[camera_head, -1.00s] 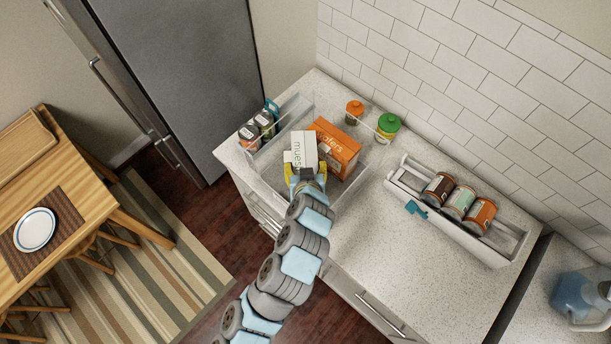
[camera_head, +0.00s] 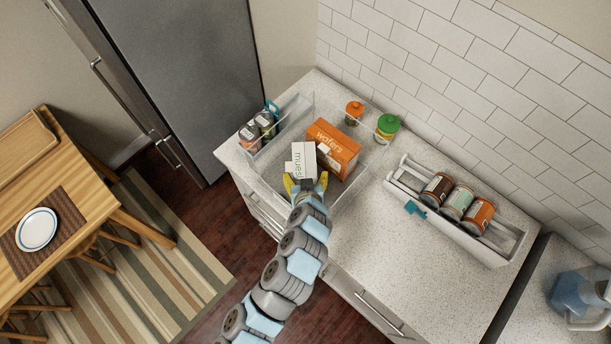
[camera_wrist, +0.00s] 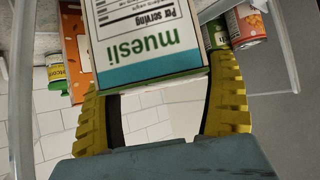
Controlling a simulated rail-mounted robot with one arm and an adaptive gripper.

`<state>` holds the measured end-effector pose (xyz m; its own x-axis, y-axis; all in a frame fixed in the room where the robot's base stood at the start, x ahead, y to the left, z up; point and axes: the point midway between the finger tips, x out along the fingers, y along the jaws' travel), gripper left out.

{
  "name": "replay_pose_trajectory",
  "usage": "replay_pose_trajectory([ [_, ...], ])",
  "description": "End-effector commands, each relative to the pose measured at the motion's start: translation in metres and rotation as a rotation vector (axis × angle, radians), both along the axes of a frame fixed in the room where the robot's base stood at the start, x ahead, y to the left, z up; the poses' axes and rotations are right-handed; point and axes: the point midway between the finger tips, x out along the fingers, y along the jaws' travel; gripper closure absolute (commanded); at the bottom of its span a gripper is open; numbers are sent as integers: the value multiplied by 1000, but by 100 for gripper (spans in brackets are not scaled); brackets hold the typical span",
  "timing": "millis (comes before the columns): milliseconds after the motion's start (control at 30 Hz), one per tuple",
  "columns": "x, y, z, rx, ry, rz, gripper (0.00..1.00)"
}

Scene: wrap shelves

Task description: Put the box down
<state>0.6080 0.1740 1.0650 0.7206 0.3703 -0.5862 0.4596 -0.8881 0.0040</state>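The white muesli box (camera_head: 303,161) is in the clear bin (camera_head: 262,176) on the counter, beside the orange wafers box (camera_head: 334,147). My gripper (camera_head: 306,184) is at the near side of the muesli box, with its yellow fingers spread. In the wrist view, the muesli box (camera_wrist: 145,40) fills the top middle, its print upside down. The fingers (camera_wrist: 160,105) stand apart, with open space between them below the box edge. The box's underside is hidden, so its contact with the bin floor cannot be seen.
Several cans (camera_head: 256,128) stand at the bin's left end. An orange-lidded jar (camera_head: 354,112) and a green-lidded jar (camera_head: 387,127) stand behind it. A white rack (camera_head: 420,182) with 3 cans lies to the right. The front counter (camera_head: 390,250) is clear.

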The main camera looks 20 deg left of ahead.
Motion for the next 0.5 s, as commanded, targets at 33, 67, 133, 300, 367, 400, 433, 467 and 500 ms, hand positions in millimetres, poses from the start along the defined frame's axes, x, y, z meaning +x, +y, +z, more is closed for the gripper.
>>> replay_pose_trajectory([
  [33, 0, 0, 0, 0, 0, 0, 0],
  [67, 0, 0, 0, 0, 0, 0, 0],
  [133, 0, 0, 0, 0, 0, 0, 0],
  [300, -1, 0, 1, 0, 0, 0, 0],
  [367, -2, -1, 2, 0, -1, -1, 0],
  [400, -3, -2, 3, 0, -2, -1, 0],
  [433, -4, -3, 4, -1, -3, -1, 0],
  [467, -6, -4, 5, 0, -4, -1, 0],
  [500, -8, -4, 7, 0, -4, -1, 0],
])
